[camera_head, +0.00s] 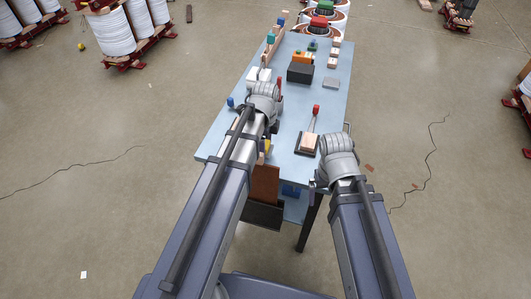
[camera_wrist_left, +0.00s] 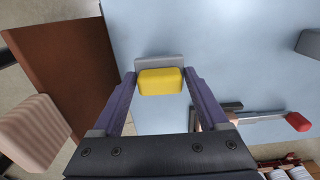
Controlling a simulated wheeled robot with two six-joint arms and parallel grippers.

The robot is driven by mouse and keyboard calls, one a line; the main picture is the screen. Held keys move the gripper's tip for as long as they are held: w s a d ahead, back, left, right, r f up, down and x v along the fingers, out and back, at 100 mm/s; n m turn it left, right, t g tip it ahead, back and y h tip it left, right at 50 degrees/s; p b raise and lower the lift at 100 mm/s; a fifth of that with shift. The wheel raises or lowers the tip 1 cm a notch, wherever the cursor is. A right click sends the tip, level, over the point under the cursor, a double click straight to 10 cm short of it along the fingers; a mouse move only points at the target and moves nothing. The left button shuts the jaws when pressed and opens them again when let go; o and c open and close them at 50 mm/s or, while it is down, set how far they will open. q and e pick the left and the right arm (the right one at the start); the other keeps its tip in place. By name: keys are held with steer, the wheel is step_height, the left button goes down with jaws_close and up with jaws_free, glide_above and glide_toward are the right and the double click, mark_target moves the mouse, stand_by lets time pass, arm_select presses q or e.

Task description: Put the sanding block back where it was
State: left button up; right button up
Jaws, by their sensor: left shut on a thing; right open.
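My left gripper (camera_wrist_left: 160,76) is shut on a yellow block with a grey slab behind it, which I take to be the sanding block (camera_wrist_left: 160,84). The left wrist view shows it between the two purple fingers, over the pale blue table (camera_wrist_left: 230,50). I cannot tell whether it touches the table. In the head view a bit of yellow (camera_head: 267,146) shows beside my left arm, near the table's front; the left fingers are hidden there. My right gripper (camera_head: 330,165) is open beside the table's right edge, its fingers mostly hidden. No marked place for the block is clear.
A brown board (camera_head: 265,183) is at the table's front. A dark box (camera_head: 300,72) and several small blocks are farther back.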

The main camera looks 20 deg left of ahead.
arm_select(q)
steer(key=shift+f+b, duration=0.95)
steer(key=shift+f, duration=0.4)
steer(key=shift+f, duration=0.15)
steer(key=o, duration=1.1)
step_height(320, 180, up, 12)
steer(key=p, duration=1.2)
steer(key=shift+r, duration=0.25)
steer(key=shift+f, duration=0.15)
